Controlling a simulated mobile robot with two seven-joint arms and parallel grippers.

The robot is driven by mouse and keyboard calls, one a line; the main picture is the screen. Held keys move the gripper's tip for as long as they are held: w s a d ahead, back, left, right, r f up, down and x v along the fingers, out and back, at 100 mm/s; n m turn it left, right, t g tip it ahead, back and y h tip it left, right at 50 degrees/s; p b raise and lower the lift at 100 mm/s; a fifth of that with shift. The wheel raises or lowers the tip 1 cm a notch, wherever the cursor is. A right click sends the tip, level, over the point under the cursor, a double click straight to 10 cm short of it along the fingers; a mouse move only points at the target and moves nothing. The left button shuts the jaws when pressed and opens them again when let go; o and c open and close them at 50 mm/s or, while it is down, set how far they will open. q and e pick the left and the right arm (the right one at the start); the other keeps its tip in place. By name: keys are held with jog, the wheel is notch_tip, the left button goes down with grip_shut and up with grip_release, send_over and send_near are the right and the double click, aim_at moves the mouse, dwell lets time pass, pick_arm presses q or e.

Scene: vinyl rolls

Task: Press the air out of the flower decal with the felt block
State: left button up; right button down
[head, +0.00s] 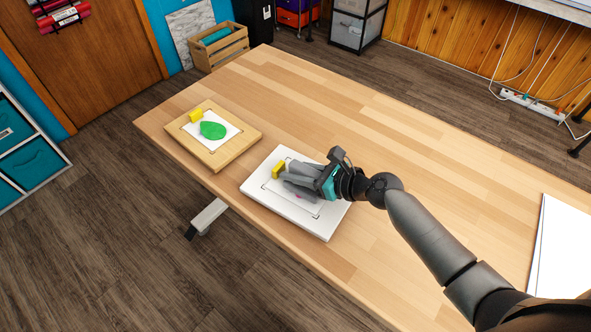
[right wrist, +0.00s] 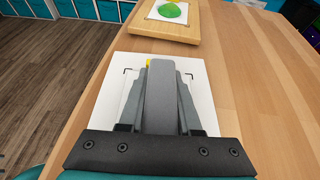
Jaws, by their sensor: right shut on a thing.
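My right gripper (head: 296,184) is low over the white board (head: 325,229), pointing toward its far left part. It also shows in the right wrist view (right wrist: 164,98), where its fingers are shut on a grey block (right wrist: 160,105), which I take to be the felt block. Of the flower decal, only a small pink bit (head: 300,196) shows beside the gripper in the head view; the gripper and block hide the rest. I cannot tell whether the block touches the decal. My left gripper is not in view.
A yellow piece (head: 278,171) is on the white board just past the fingertips. White sheets (head: 562,250) lie at right. The middle table is clear.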

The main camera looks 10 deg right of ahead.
jog(key=shift+s+a, duration=0.1)
jog(key=shift+s+a+p, duration=0.55)
jog(key=shift+a+p, duration=0.05)
jog(key=shift+p, duration=0.25)
jog(key=shift+s+a+p, duration=0.5)
jog(key=shift+s+a, duration=0.05)
jog(key=shift+w+d+b, duration=1.3)
jog(key=shift+w+d, duration=1.1)
jog(key=shift+d, duration=0.1)
jog(key=shift+s+a+p, duration=0.75)
jog(key=shift+a+p, duration=0.05)
jog(key=shift+p, duration=0.1)
jog(key=shift+s+a+p, duration=1.4)
jog(key=shift+s+a, duration=0.25)
jog(key=shift+a, duration=0.05)
